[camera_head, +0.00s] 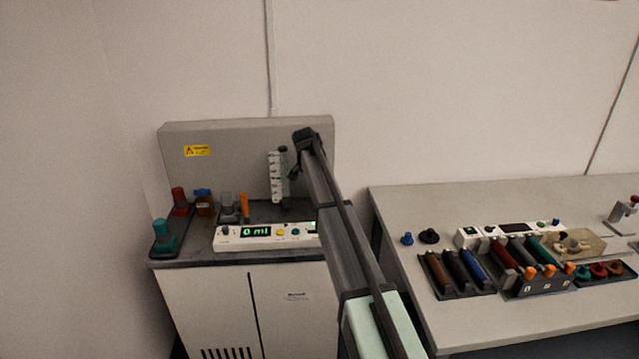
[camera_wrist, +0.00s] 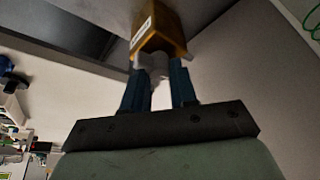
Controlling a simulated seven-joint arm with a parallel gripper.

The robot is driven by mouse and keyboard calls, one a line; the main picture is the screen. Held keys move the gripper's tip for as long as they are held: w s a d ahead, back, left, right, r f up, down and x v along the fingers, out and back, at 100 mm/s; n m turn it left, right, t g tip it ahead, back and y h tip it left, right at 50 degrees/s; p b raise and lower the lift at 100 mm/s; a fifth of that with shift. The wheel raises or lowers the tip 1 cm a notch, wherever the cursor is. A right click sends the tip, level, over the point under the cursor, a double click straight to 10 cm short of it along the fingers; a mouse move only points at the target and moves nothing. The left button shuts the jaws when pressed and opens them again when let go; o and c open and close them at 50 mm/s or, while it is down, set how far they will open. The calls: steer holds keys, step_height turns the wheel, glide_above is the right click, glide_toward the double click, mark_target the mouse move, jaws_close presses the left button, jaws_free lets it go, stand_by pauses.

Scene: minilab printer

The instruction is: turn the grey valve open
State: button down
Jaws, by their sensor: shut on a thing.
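The grey valve (camera_wrist: 155,64) shows in the wrist view as a pale grey piece between my fingertips, just below an amber block with a white label (camera_wrist: 158,36). My gripper (camera_wrist: 158,78) has its two blue fingers on either side of the valve and is shut on it. In the head view my gripper (camera_head: 295,172) is beside the white graduated column (camera_head: 276,178) at the back of the left cabinet. The valve cannot be made out there, and its turned angle cannot be told.
The left cabinet carries a control panel (camera_head: 262,235) reading 0 ml, an amber bottle (camera_head: 205,206), a teal-topped bottle (camera_head: 164,236) and a red-topped one (camera_head: 180,199). A grey back panel (camera_head: 230,150) stands behind. The right table (camera_head: 400,195) holds several coloured cylinders in racks.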

steer(key=shift+m, duration=0.5)
steer(key=c, duration=0.9)
jaws_free()
steer(key=v, duration=1.3)
steer(key=shift+a+r, duration=0.3)
steer(key=shift+r, duration=0.1)
steer(key=shift+w, duration=0.1)
